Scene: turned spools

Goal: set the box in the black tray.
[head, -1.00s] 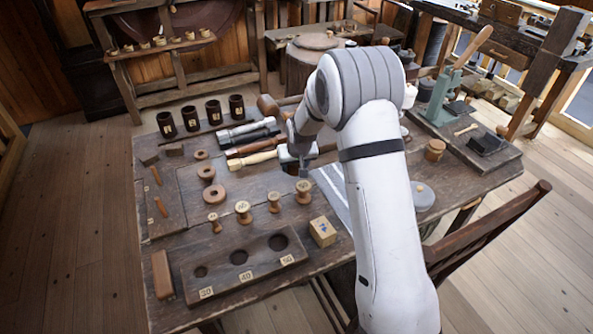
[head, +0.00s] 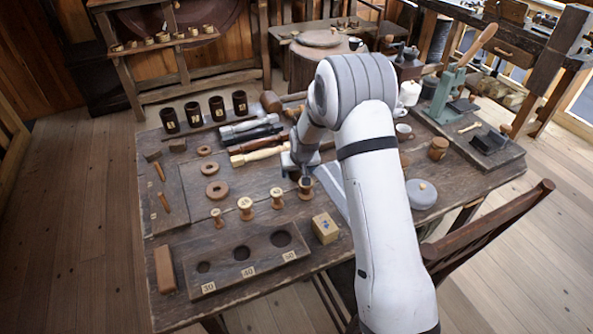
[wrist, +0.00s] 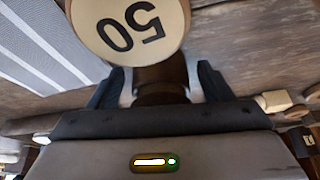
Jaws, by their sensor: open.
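The small light wooden box (head: 325,228) with a blue mark on top stands on the table right of the holed spool block. A small black tray (head: 488,143) lies on the board at the table's right end; I see nothing clearly inside it. My gripper (head: 300,178) is open, low over the table, behind and left of the box and apart from it. In the wrist view its fingers (wrist: 160,88) stand on either side of a spool marked 50 (wrist: 130,25). The same spool, partly shaded, shows in the head view (head: 306,188). The box is not in the wrist view.
The holed block (head: 225,275) lies left of the box, with several spools (head: 245,208) behind it. Handled tools (head: 258,154) and dark cups (head: 217,108) are farther back. A grey round lidded pot (head: 421,194) and a green press (head: 445,95) are to the right.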

